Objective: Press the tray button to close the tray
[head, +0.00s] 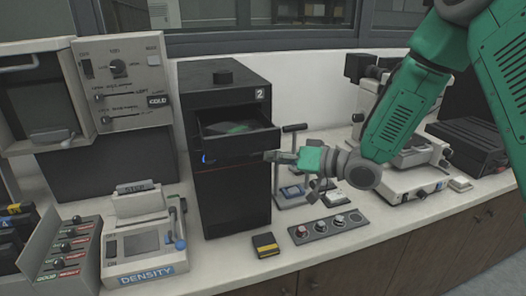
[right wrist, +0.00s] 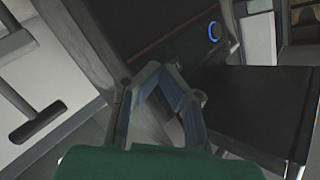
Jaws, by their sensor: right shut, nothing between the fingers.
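The black press (head: 232,195), marked 2, stands on the counter. Its tray (head: 240,143) is pulled out at the front, with something greenish inside. The tray button (head: 206,158) is a small blue spot below the tray's left side; in the right wrist view it is a blue-lit ring (right wrist: 214,31) on the dark front. My right gripper (head: 274,156) is shut and empty, in front of the press near the tray's lower right, to the right of the button and apart from it. In the right wrist view the gripper's fingers (right wrist: 158,76) point toward the dark front. My left gripper is not in view.
The extended tray's dark side (right wrist: 255,105) is close to the right of my fingers in the wrist view. A T-handled stand (head: 290,165), a strip of knobs (head: 328,227) and a small black-and-yellow box (head: 265,245) are nearby. The density device (head: 145,245) stands left.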

